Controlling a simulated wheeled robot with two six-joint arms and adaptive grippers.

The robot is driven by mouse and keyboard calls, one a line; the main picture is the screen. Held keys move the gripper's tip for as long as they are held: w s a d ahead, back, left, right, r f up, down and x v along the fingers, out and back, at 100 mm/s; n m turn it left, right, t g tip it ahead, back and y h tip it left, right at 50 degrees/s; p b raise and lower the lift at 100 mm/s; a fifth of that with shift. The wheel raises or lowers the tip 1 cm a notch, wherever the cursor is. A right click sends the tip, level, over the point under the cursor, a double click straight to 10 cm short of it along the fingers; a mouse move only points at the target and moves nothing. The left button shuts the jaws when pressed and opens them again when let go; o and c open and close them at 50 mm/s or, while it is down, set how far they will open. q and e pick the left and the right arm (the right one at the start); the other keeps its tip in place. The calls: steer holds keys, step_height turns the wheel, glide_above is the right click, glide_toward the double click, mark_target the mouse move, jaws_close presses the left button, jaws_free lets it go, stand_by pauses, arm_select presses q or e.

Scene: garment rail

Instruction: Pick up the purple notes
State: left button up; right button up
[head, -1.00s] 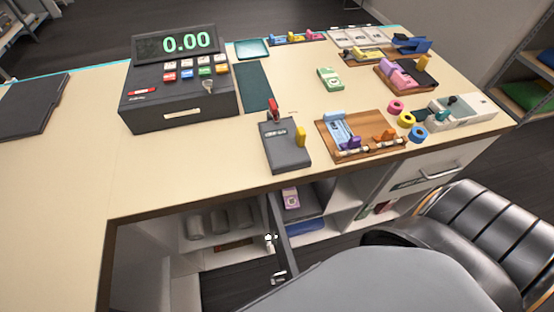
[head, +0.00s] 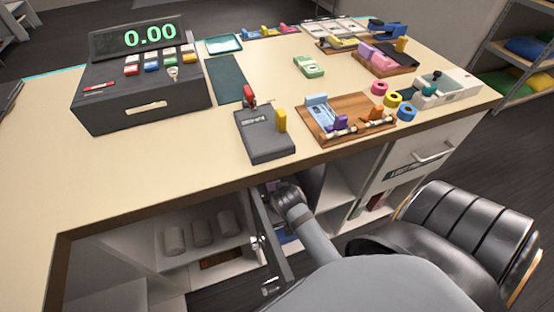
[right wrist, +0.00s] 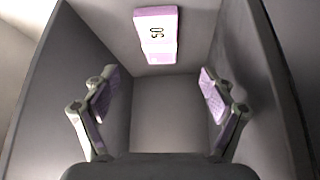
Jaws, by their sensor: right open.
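The purple notes (right wrist: 156,35) show in the right wrist view as a pale purple bundle marked 50, inside a grey-walled compartment. My right gripper (right wrist: 158,95) is open and empty, its two fingers spread inside the compartment, with the notes ahead of it and not touched. In the head view my right arm reaches down into the open cabinet under the counter, and its wrist hides most of the notes; a small purplish patch shows beside it. The cabinet door (head: 268,245) stands open to the left of the arm. My left gripper is not in view.
The compartment walls (right wrist: 60,80) stand close on both sides of my right gripper. On the counter (head: 190,180) above are a cash register (head: 145,80), a grey card device (head: 264,135), a wooden tray (head: 350,135) and green notes (head: 309,66). A black chair (head: 450,230) stands at right.

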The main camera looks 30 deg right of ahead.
steer(key=x, duration=0.4)
steer(key=b+x, duration=0.1)
steer(key=x, duration=0.4)
steer(key=shift+s+f+b, duration=0.15)
steer(key=shift+f+b, duration=0.1)
steer(key=shift+b, duration=0.1)
steer(key=c, duration=1.3)
